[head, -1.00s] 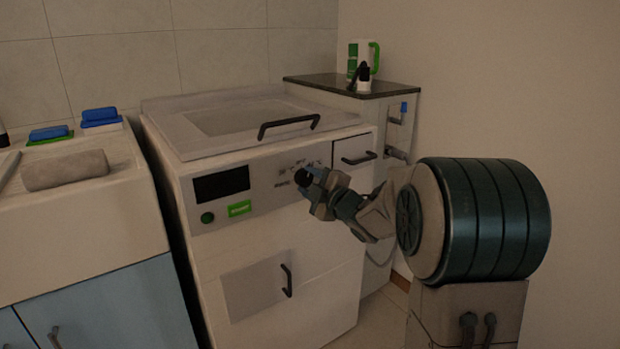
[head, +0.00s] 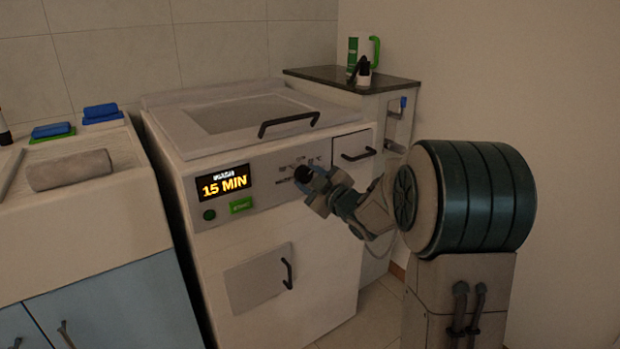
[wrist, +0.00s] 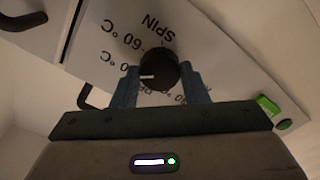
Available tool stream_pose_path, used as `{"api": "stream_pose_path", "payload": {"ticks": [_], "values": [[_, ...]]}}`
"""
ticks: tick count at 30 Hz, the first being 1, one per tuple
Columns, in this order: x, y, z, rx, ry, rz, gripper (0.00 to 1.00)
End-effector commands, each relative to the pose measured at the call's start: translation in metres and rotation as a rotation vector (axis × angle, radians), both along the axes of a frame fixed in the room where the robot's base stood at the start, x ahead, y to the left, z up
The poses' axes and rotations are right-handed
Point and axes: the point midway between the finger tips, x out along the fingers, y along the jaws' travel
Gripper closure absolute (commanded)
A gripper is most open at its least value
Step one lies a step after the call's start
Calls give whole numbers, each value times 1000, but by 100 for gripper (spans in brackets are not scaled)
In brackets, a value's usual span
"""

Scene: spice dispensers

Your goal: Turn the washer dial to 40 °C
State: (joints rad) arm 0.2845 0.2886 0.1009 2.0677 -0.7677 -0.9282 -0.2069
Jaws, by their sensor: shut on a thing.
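The washer (head: 290,250) stands in the middle of the head view, its display (head: 223,183) lit with "WASH 15 MIN". The black dial (wrist: 158,66) sits on its front panel, between the blue fingers of my gripper (wrist: 160,80) in the wrist view. My gripper is shut on the dial. The dial's white mark points left, towards a label ending in "0 °C" that the left finger partly covers. "60 °C" and "SPIN" read upside down above it. Labels below are mostly hidden. In the head view my gripper (head: 313,185) hides part of the dial.
A green button (head: 241,205) and a round dark green knob (head: 209,215) sit left of the dial. A drawer handle (head: 359,155) is to its right and a lid handle (head: 289,124) above. A counter with sponges and a rolled towel (head: 70,170) stands at left.

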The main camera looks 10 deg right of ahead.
Motion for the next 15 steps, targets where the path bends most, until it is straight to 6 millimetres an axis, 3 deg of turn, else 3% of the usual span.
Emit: {"api": "stream_pose_path", "payload": {"ticks": [8,9,10,15], "values": [[0,-1,-1,0,3,-3,83],[0,-1,-1,-1,2,-2,49],[0,-1,-1,-1,2,-2,41],[0,0,-1,-1,2,-1,38]]}}
